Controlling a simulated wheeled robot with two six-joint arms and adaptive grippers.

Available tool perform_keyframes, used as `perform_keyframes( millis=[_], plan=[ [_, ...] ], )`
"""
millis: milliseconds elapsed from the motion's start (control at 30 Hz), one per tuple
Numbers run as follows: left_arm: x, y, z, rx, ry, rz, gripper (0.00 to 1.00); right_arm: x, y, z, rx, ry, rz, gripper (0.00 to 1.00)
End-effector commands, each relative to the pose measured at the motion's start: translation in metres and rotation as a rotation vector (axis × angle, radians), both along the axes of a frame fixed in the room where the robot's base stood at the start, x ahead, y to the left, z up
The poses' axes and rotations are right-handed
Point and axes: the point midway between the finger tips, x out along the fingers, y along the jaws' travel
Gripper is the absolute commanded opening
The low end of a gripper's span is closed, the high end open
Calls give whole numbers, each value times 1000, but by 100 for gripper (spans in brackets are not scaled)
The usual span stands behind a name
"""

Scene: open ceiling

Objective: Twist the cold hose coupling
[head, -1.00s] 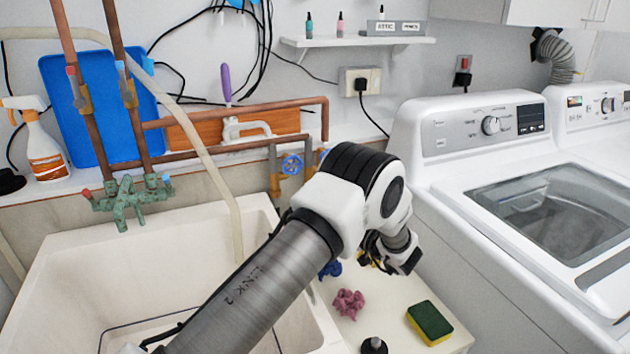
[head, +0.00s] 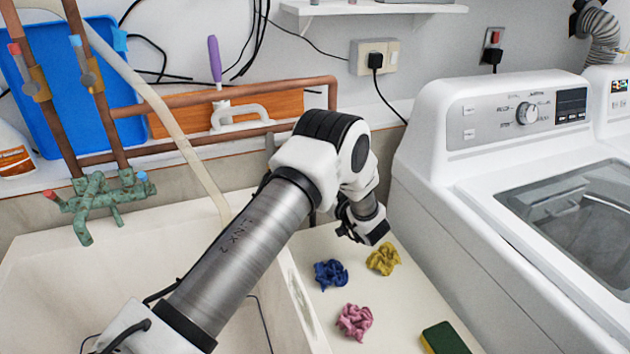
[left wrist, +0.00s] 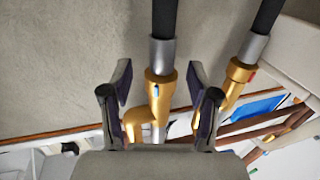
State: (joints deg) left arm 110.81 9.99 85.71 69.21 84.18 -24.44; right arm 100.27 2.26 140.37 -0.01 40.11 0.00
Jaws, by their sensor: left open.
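The cold hose coupling (left wrist: 160,88), brass with a small blue mark, shows in the left wrist view below a grey collar and black hose. My left gripper (left wrist: 162,100) is open, with one finger on each side of this coupling in the picture. I cannot tell whether the fingers touch it. A second brass coupling (left wrist: 238,74) with a red mark is to the right, outside the fingers. In the head view my left gripper (head: 358,226) is partly hidden by its wrist, and my arm hides the couplings. My right gripper is not in view.
Copper pipes (head: 240,91) run along the wall behind my arm. A white sink (head: 60,275) is at left and a washing machine (head: 470,200) at right. Blue (head: 330,274), yellow (head: 383,258) and pink (head: 355,321) crumpled cloths and a sponge (head: 445,338) lie on the counter between.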

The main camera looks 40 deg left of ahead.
Motion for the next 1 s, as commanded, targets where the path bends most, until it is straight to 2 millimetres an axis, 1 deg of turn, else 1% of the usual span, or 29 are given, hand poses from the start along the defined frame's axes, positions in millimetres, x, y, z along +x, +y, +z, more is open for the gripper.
perform_keyframes(
  millis=[100,267,300,367,400,433,767,1000],
  plan=[
    [1,5,1,2,-1,-1,60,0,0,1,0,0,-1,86],
    [1,4,0,1,0,-1,60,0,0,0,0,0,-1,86],
    [1,4,0,1,0,-1,46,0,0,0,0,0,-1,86],
    [1,4,0,1,0,-1,25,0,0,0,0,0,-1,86],
    [1,4,0,1,0,-1,11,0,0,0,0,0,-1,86],
    [1,4,0,1,0,-1,0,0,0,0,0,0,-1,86],
    [0,4,1,0,2,-21,0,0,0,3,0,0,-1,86],
    [-1,5,3,-1,3,-123,0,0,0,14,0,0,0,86]
  ],
)
